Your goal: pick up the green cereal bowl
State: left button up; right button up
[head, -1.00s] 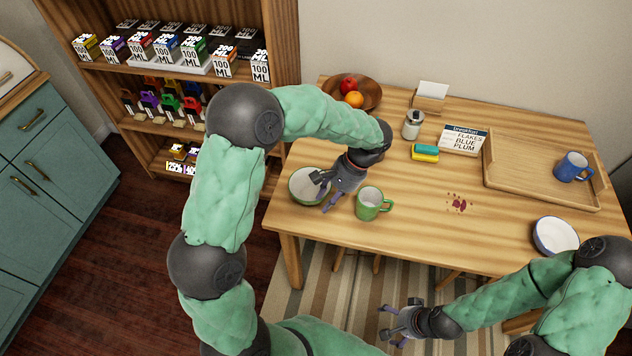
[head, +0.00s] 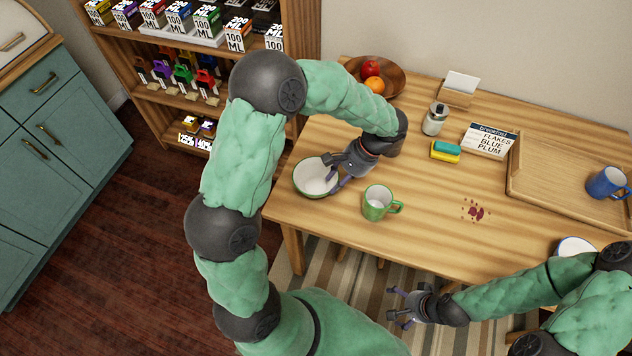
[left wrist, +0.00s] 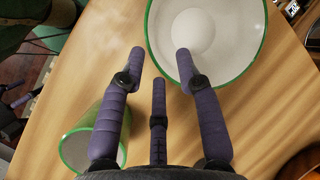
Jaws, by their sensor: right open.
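The green cereal bowl (head: 312,177), green outside and white inside, stands upright at the table's left front corner. It also shows at the top of the left wrist view (left wrist: 205,35). My left gripper (head: 331,173) is open at the bowl's right side. In the left wrist view its fingers (left wrist: 160,58) are spread, with the right fingertip over the bowl's inside and the left one just outside the rim. Whether they touch the bowl cannot be told. My right gripper (head: 397,307) is open and empty in front of the table, away from the bowl.
A green mug (head: 376,204) stands close to the bowl's right. Behind are a wooden fruit bowl (head: 398,85), a jar (head: 435,119) and a sponge (head: 445,151). A wooden tray (head: 550,172), a blue mug (head: 606,183) and another bowl (head: 576,246) are at right.

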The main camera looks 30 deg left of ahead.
aim_at(329, 190)
pick_arm(q)
jog(key=b+x, duration=0.1)
jog(key=x, duration=0.4)
jog(key=shift+b, duration=0.4)
grip_shut()
jog(key=shift+r, duration=0.1)
